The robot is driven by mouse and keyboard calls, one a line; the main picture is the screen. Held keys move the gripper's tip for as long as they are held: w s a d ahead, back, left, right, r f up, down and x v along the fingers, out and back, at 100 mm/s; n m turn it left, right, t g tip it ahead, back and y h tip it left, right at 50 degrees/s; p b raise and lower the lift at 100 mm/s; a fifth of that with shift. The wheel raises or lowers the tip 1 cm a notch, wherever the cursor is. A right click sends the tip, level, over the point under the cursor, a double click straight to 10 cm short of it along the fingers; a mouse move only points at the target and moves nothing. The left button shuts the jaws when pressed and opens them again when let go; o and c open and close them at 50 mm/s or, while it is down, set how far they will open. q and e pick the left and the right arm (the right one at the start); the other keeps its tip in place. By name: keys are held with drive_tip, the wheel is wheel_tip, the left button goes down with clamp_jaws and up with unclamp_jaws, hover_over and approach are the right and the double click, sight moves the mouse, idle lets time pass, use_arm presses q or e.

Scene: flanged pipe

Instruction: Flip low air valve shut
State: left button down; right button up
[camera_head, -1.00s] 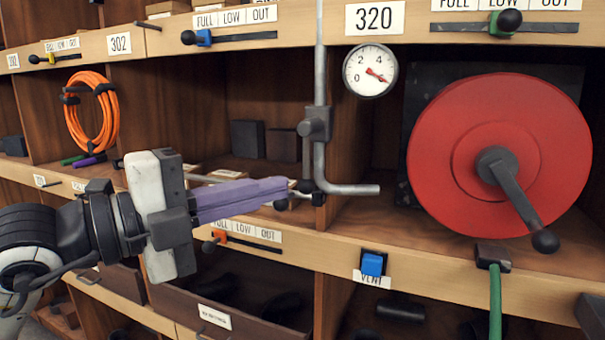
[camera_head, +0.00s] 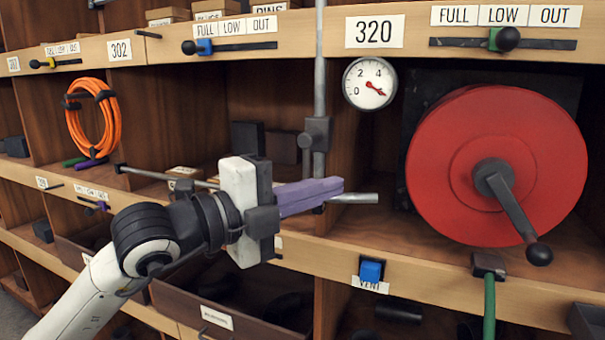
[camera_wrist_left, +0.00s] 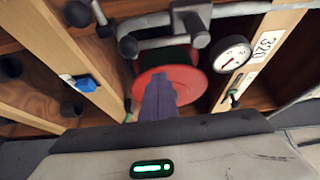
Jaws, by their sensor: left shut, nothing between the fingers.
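A grey vertical pipe (camera_head: 319,60) runs down in front of the middle shelf post and carries a grey valve body (camera_head: 316,132). Its short horizontal outlet (camera_head: 358,198) points right. My left gripper (camera_head: 340,186), with purple fingers, is shut and empty across the pipe's lower bend. It hides most of that bend and the small dark fitting there; contact cannot be told. In the left wrist view the shut fingers (camera_wrist_left: 158,82) point at the red wheel (camera_wrist_left: 170,85). Pipe parts with a grey body (camera_wrist_left: 196,30) and dark knobs (camera_wrist_left: 78,14) show above. My right gripper is out of view.
A large red reel (camera_head: 455,170) with a crank stands at right. A pressure gauge (camera_head: 370,83) hangs under the 320 label (camera_head: 374,31). A blue VENT button (camera_head: 371,271) sits on the lower shelf edge. FULL/LOW/OUT sliders line the upper edge. An orange hose coil (camera_head: 92,115) hangs at left.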

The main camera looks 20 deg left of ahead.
use_arm(q)
drive_tip(key=a, duration=0.2)
drive_tip(key=w+a, duration=0.1)
drive_tip(key=shift+w+a, duration=0.15)
drive_tip(key=shift+a, duration=0.2)
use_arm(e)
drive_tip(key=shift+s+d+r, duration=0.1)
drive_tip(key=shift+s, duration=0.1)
use_arm(q)
drive_tip(key=shift+a+f, duration=0.1)
drive_tip(key=shift+a, duration=0.1)
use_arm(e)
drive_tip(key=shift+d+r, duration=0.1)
